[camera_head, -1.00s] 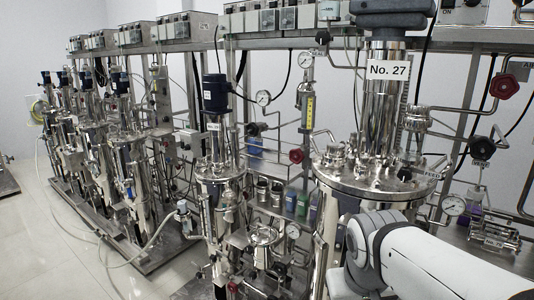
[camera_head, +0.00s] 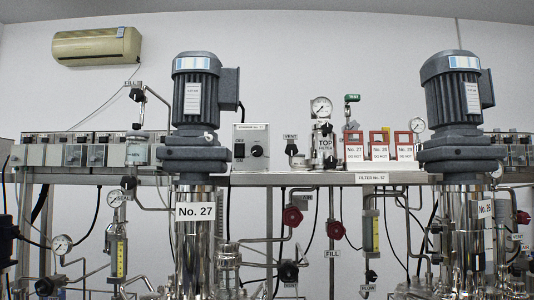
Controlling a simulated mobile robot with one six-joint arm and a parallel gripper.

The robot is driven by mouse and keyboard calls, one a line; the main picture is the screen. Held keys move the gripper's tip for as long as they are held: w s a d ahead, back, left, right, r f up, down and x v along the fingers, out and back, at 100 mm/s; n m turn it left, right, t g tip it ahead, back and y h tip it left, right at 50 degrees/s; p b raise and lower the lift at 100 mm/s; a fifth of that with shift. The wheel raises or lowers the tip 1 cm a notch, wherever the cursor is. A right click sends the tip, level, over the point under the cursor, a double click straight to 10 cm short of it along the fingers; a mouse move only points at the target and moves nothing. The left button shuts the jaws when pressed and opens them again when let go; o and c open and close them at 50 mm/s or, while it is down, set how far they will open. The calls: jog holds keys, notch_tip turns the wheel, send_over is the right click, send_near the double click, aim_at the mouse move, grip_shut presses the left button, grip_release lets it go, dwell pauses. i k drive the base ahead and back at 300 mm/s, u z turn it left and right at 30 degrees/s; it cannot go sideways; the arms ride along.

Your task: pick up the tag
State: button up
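Three red-framed white tags stand in a row on the metal shelf (camera_head: 310,180), between the two motor-topped columns. The left tag (camera_head: 353,146) reads No. 27. The middle tag (camera_head: 379,146) seems to read No. 26. The right tag (camera_head: 404,146) has a number too small to read surely, and it stands close to the right motor. Their smaller print is not legible. My gripper is not in view.
The left motor column (camera_head: 195,210) carries a No. 27 plate. The right motor column (camera_head: 462,110) rises beside the tags. A gauge with a TOP FILTER label (camera_head: 324,148) stands left of them. Pipes and red valve wheels (camera_head: 292,216) fill the space below the shelf.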

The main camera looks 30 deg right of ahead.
aim_at(353, 151)
jog(key=z, duration=0.2)
jog(key=k, duration=0.7)
jog(key=z, duration=1.35)
jog(key=i, duration=0.5)
jog(key=u, duration=0.05)
